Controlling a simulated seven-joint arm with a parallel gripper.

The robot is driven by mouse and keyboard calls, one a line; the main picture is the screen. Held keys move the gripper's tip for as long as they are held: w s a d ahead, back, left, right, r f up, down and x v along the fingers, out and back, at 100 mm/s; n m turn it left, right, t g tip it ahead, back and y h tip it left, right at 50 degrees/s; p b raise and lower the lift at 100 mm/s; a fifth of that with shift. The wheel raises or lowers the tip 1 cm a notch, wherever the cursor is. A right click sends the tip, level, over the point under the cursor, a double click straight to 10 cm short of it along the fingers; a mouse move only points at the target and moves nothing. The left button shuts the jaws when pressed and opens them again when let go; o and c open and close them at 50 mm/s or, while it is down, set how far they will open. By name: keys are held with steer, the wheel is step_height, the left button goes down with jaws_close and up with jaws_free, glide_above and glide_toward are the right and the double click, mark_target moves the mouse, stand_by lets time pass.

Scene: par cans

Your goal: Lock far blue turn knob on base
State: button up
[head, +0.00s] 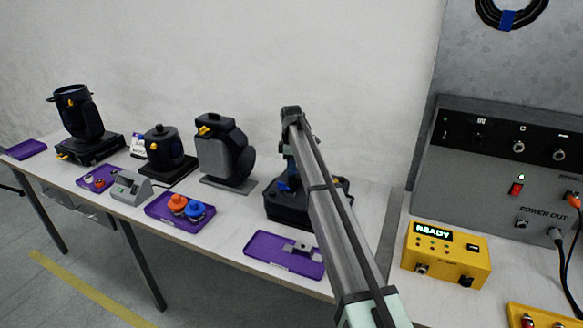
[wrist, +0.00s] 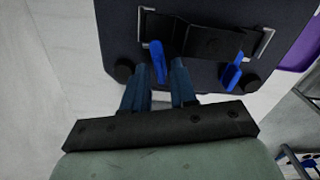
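The dark base (head: 285,213) stands on the table, partly hidden behind my arm in the head view. It fills the top of the wrist view (wrist: 205,85). Two blue turn knobs show there: a left one (wrist: 157,62) and a right one (wrist: 231,75), each beside a metal bracket. I cannot tell for sure which is the far one. My gripper (wrist: 160,72) is open, its two fingers apart, with the left knob's lower end between or just above the fingertips. It seems close to the right finger; contact is unclear. The right knob is clear of the fingers.
A purple tray (head: 262,253) with metal parts lies in front of the base. A dark grey device (head: 224,155) stands left of it. A yellow box reading READY (head: 447,255) and a grey power panel (head: 500,180) stand at right.

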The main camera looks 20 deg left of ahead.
jaws_close()
steer(key=shift+m, duration=1.8)
steer(key=shift+o, duration=0.9)
jaws_free()
steer(key=shift+r, duration=0.1)
step_height(320, 180, up, 14)
steer(key=shift+f, duration=0.2)
